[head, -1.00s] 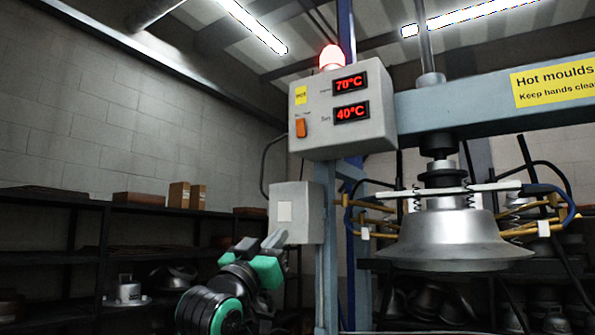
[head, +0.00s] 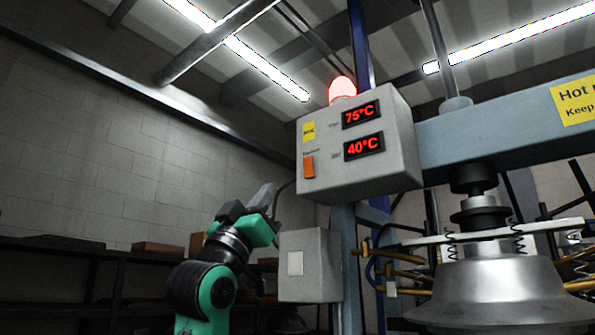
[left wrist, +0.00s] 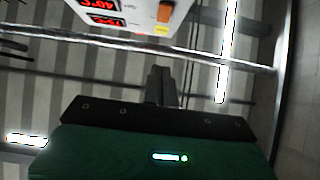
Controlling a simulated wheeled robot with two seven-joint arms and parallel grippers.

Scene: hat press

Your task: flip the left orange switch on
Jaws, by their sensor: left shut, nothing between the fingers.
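The grey control box (head: 392,178) carries one orange switch (head: 308,167) on the left of its front face, under a yellow label. Whether the switch is on or off is hard to tell. My left gripper (head: 264,198) is shut and empty, to the left of the box and a little lower than the switch, apart from it in the picture. In the left wrist view the shut fingers (left wrist: 160,85) point toward the box, whose orange switch (left wrist: 165,11) shows at the top edge. My right gripper is not in view.
Red displays (head: 361,114) on the box read 75°C and 40°C, below a lit red lamp (head: 342,89). A smaller grey box (head: 318,267) hangs below. The metal press (head: 490,290) stands at the right. Shelves (head: 60,265) line the left wall.

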